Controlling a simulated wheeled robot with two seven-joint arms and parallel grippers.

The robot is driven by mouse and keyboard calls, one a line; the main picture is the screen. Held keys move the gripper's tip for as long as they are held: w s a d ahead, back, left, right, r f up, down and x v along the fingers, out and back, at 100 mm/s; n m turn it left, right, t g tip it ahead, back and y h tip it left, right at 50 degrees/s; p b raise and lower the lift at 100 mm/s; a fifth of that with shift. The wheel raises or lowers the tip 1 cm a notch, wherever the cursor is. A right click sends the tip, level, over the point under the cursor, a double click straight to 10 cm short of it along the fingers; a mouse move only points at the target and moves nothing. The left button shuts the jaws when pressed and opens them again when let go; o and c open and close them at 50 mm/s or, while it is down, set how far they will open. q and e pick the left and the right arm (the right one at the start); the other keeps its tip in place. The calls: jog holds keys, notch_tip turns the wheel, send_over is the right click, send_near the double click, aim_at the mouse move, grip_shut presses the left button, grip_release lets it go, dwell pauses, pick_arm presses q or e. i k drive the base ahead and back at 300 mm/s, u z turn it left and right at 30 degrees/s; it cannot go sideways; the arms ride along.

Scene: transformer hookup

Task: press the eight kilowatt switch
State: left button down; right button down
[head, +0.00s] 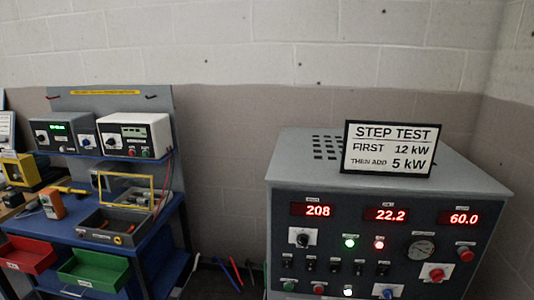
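A grey load cabinet (390,205) stands at the right. Its front has a row of small dark toggle switches (335,266) with tiny labels. I cannot read the labels, so I cannot tell which switch is the eight kilowatt one, nor which way each is set. Three red displays above read 208 (317,211), 22.2 (387,214) and 60.0 (464,218). A green lamp (350,243) and a red lamp (379,244) glow above the row, and a white lamp (348,292) glows below it. Neither of my grippers is in view.
A sign (391,148) on the cabinet reads "STEP TEST FIRST 12 kW THEN ADD 5 kW". A blue workbench (160,240) with instruments and bins stands left. Coloured rods (235,270) lie between.

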aim_at(358, 271)
jog(key=u, duration=1.45)
jog(key=i, duration=0.7)
jog(key=z, duration=2.65)
